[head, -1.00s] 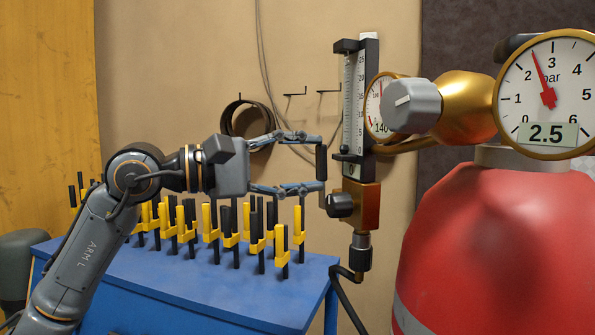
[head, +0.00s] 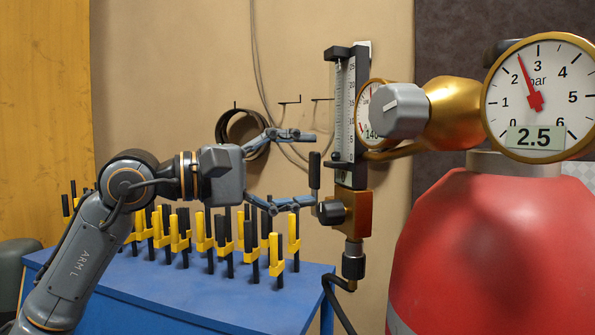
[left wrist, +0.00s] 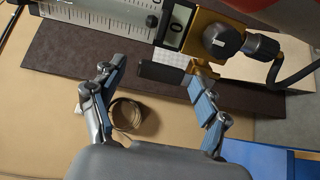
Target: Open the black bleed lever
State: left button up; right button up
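The black bleed lever (head: 314,170) stands upright at the left side of the brass valve block (head: 357,214), below the flowmeter (head: 346,100). My left gripper (head: 313,168) is open. Its upper fingertip is above the lever's top and its lower fingertip is near the lever's bottom end. In the left wrist view the lever (left wrist: 161,72) lies across the gap between the fingertips of my left gripper (left wrist: 159,69). A gap shows at its left end; I cannot tell whether its right end touches the other finger. My right gripper is not in view.
A red cylinder (head: 485,250) with brass fittings and a gauge (head: 538,95) reading 2.5 stands at the right. A blue bench (head: 200,290) below my left arm carries several yellow-and-black clamps (head: 204,235). A dark coil (head: 243,135) hangs on the wall behind.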

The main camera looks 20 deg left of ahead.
pick_arm(q)
jog(key=shift+s+a+f, duration=0.1)
jog(key=shift+a, duration=0.1)
jog(key=v, duration=1.2)
jog(key=shift+d, duration=0.15)
